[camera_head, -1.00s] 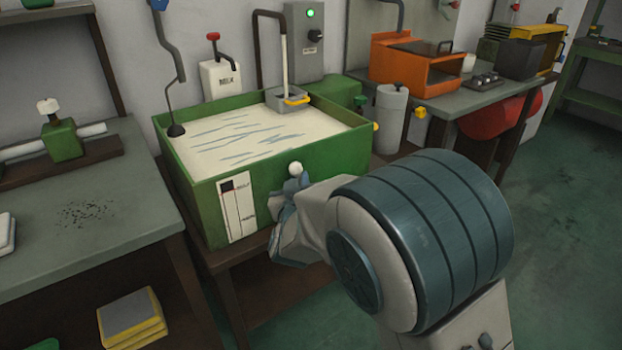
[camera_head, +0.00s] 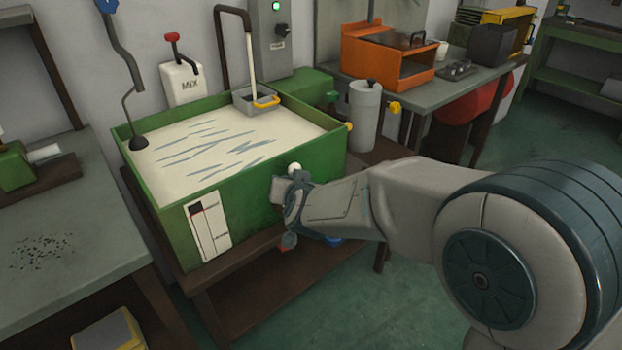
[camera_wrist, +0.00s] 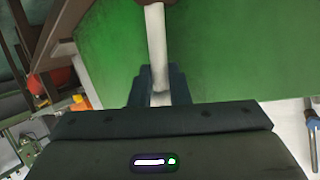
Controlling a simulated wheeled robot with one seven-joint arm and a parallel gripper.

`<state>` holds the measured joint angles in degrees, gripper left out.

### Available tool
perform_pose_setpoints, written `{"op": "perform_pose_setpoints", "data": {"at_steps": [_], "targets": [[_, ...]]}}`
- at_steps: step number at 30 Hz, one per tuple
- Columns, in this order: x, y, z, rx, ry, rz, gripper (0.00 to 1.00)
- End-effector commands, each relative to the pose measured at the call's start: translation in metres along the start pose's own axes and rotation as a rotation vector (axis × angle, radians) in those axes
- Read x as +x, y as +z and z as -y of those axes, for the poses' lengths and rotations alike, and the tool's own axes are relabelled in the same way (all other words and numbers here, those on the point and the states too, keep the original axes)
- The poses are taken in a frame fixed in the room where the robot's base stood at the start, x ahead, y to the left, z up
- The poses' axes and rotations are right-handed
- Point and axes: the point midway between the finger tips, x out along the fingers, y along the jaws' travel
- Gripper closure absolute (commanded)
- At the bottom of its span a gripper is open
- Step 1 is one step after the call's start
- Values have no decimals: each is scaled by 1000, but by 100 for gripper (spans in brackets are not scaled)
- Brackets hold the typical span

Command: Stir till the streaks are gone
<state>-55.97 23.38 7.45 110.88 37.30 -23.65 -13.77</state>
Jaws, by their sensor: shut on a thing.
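A green tank (camera_head: 290,175) holds cream-coloured liquid (camera_head: 205,165) with several grey-blue streaks across its surface. My gripper (camera_head: 291,200) is at the tank's front right side, outside it. It is shut on a white rod (camera_wrist: 156,45). A white ball (camera_head: 294,168) shows just above the gripper and a small reddish round piece (camera_head: 288,241) below it; I cannot tell whether both belong to the rod. A white MIX box (camera_head: 183,88) with a red-handled lever (camera_head: 172,40) stands behind.
A grey bench (camera_head: 80,220) stands left of the tank. A grey canister (camera_head: 365,115) stands close to the tank's right, and a bench with an orange box (camera_head: 385,60) is beyond it. The green floor (camera_head: 375,305) is open in front.

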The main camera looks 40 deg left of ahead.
Motion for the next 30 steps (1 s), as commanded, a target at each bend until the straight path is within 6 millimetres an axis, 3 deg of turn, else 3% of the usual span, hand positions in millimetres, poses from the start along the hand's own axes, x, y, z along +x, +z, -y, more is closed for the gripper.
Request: {"op": "perform_pose_setpoints", "data": {"at_steps": [16,17,30], "targets": [[0,2,7,16,-17,17,100],[0,2,7,16,-17,17,76],[-8,1,6,15,-17,16,75]]}}
